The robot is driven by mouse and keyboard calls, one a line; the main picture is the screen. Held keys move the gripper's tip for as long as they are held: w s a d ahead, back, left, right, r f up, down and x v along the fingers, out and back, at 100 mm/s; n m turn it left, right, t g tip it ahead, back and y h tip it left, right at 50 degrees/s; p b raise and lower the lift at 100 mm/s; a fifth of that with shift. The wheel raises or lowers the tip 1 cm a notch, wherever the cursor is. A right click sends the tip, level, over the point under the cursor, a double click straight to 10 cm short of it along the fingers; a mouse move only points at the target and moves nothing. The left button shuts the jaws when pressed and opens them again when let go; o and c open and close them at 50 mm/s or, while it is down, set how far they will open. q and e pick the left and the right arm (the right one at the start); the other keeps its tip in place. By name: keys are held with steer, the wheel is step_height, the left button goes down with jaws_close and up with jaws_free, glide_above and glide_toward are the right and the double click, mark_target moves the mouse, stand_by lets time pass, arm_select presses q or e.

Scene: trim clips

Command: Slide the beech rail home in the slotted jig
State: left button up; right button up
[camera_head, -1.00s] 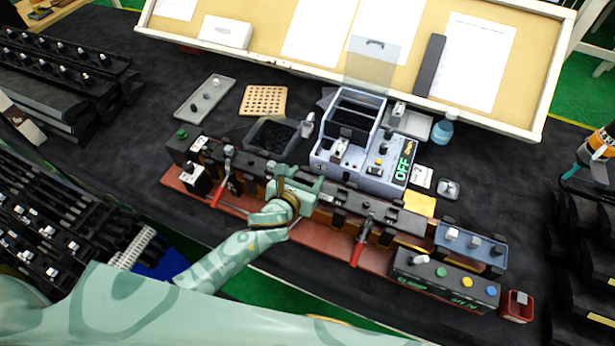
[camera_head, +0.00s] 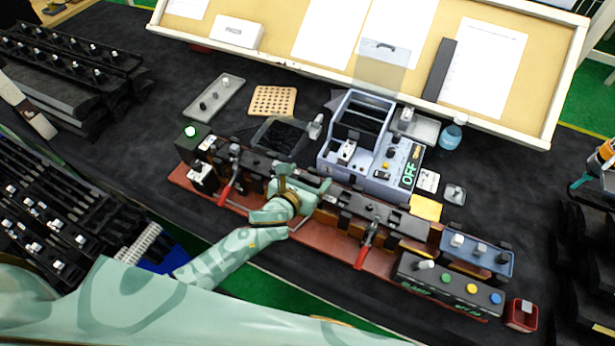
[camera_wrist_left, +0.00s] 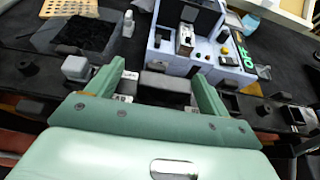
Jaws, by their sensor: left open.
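The slotted jig (camera_head: 290,235) is a long red base with black blocks and two red-handled levers, running across the bench. The beech rail (camera_head: 415,246) appears as a brown strip among the black blocks. Much of it is hidden by the blocks and my left arm. My left gripper (camera_head: 306,186) is over the jig's middle, left of centre along its length. In the left wrist view my left gripper (camera_wrist_left: 155,85) has its fingers apart, with dark jig parts visible between and beyond them. I cannot tell whether either finger touches the rail. My right gripper is not in view.
A grey-blue bin unit (camera_head: 368,140) marked OFF stands behind the jig. A button box (camera_head: 447,287) and a blue tray (camera_head: 474,248) are at the right end. A black tray (camera_head: 277,137) lies behind my gripper.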

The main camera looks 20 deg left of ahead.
arm_select(q)
steer(key=shift+s+r, duration=0.2)
steer(key=shift+s, duration=0.3)
steer(key=p+v, duration=0.1)
steer(key=v, duration=1.4)
steer(key=shift+r+p, duration=0.15)
steer(key=shift+p, duration=0.15)
steer(key=shift+a, duration=0.1)
